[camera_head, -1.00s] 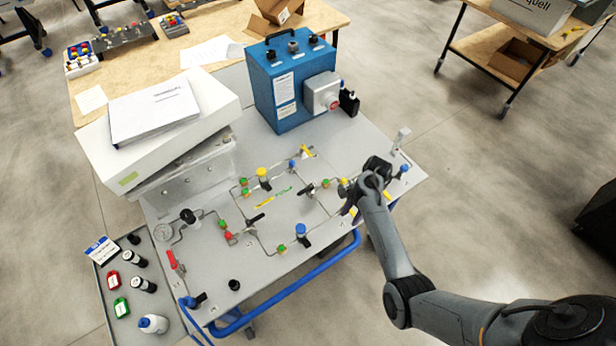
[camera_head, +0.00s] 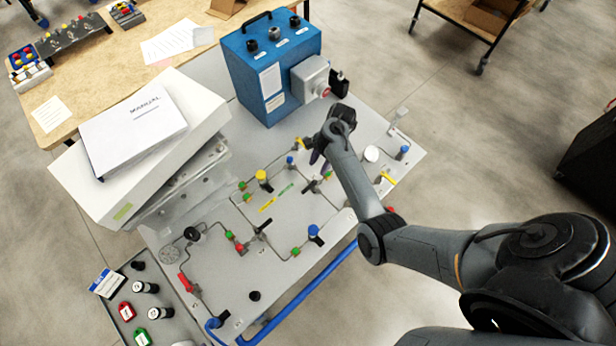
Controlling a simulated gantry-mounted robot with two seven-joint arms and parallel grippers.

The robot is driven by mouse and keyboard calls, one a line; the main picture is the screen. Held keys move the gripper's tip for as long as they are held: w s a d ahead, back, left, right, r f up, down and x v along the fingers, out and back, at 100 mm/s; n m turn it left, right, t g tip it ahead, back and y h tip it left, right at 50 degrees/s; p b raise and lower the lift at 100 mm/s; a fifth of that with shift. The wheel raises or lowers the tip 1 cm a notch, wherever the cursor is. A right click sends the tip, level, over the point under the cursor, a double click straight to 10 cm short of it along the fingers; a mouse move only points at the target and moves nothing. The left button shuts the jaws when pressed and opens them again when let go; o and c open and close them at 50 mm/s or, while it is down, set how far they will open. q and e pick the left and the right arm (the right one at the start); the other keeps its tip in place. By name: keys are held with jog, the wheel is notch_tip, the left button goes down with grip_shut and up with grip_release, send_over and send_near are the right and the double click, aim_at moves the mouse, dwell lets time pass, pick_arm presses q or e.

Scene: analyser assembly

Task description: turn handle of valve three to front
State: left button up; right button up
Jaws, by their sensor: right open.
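The grey panel (camera_head: 205,262) carries thin metal tubing with several valves. One black valve handle (camera_head: 312,186) sits right of centre, just below my right gripper. Another black handle (camera_head: 262,228) sits nearer the middle, and a red handle (camera_head: 186,283) is at the left. I cannot read which valve is number three. My right gripper (camera_head: 317,160) is open over the back right of the panel, with its fingers partly hidden by its own wrist. I cannot tell whether it touches anything. My left gripper is not in view.
A blue box (camera_head: 246,75) with a grey side unit stands behind the valves. A white box (camera_head: 72,190) with a manual (camera_head: 130,130) on it is at the left. A yellow-capped valve (camera_head: 262,176) and a blue-capped one (camera_head: 313,231) stand up from the panel.

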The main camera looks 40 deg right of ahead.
aim_at(310, 187)
jog(key=b+x, duration=0.1)
jog(key=x, duration=0.8)
jog(key=shift+s+a+f, duration=0.1)
jog(key=shift+a+f, duration=0.05)
jog(key=shift+a, duration=0.05)
grip_shut()
